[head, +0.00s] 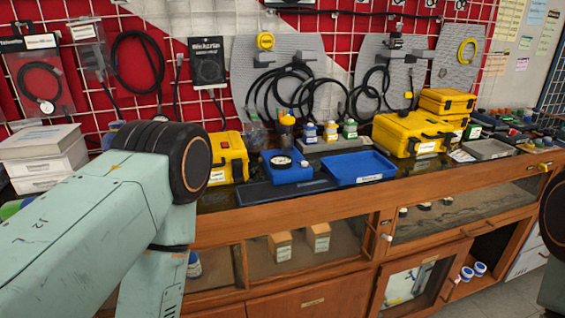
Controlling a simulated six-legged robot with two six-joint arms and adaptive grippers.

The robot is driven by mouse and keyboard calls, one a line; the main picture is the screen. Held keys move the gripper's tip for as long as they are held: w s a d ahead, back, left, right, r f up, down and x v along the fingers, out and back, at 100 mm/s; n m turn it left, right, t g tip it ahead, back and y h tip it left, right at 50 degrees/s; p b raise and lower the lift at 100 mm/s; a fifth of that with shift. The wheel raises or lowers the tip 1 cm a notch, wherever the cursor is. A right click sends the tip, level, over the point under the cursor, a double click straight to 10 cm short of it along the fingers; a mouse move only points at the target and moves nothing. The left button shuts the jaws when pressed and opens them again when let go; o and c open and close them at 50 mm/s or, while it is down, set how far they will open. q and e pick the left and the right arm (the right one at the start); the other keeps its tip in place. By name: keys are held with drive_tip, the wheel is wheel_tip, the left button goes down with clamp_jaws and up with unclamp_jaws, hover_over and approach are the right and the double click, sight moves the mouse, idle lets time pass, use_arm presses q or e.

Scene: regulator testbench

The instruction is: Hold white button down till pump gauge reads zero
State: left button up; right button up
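A blue tray (372,179) lies right of the gauge box. Yellow cases (229,150) stand left and right. Small bottles (331,131) stand behind. Black hoses (266,95) hang on the back panels. The wooden bench front (440,192) has glass doors and an open cupboard.

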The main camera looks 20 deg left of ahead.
use_arm(q)
drive_tip(key=shift+c, duration=0.3)
clamp_jaws()
idle(0.5)
idle(1.1)
